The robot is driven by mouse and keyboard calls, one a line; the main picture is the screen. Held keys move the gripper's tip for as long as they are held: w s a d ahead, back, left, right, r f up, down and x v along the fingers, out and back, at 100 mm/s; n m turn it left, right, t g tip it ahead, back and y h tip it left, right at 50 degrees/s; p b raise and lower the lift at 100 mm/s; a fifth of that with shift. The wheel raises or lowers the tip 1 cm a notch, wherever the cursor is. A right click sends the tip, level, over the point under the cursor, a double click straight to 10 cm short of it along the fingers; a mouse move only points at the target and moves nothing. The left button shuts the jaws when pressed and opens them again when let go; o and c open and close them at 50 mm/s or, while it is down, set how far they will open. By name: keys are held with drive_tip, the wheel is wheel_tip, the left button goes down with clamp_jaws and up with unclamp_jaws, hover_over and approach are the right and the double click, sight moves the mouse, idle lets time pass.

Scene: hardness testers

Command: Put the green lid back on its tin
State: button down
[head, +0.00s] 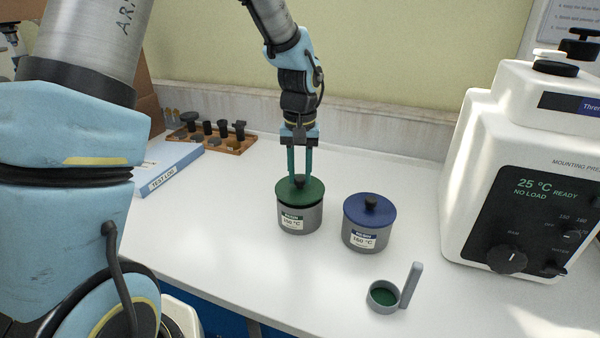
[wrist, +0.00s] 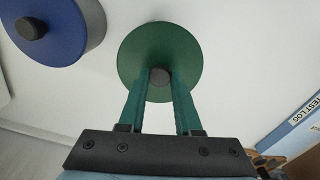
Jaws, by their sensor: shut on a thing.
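The green lid (head: 312,194) with a dark knob lies on top of a grey tin (head: 299,217) with a green label. It looks level and seated or nearly so; a small gap cannot be ruled out. My gripper (head: 301,178) comes down from above and its teal fingers are shut on the lid's knob. In the wrist view the green lid (wrist: 160,38) fills the middle, with the knob between the fingertips (wrist: 160,77). The tin below is hidden there.
A tin with a blue lid (head: 370,211) stands close to the right. A small cup with an upright handle (head: 384,297), green inside, is near the front edge. A white mounting press (head: 480,185) stands at right; a test log binder (head: 172,166) and wooden rack (head: 236,146) are at left.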

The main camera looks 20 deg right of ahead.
sight(300, 178)
drive_tip(key=shift+f+b, duration=0.3)
drive_tip(key=shift+f, duration=0.3)
idle(0.3)
drive_tip(key=c, duration=0.5)
unclamp_jaws()
wheel_tip(300, 178, up, 11)
drive_tip(key=b, duration=0.2)
drive_tip(key=s+a+f+n, duration=0.1)
drive_tip(key=a+f, duration=0.1)
drive_tip(key=a, duration=0.8)
drive_tip(key=s+a+f+n+t, duration=0.1)
drive_tip(key=a+f+n, duration=0.1)
drive_tip(key=a, duration=0.8)
drive_tip(key=s+a+f+n, duration=0.1)
drive_tip(key=s+a+f, duration=0.1)
drive_tip(key=a, duration=0.8)
drive_tip(key=shift+a+f+t, duration=0.1)
drive_tip(key=shift+f+t, duration=0.2)
drive_tip(key=shift+f, duration=0.35)
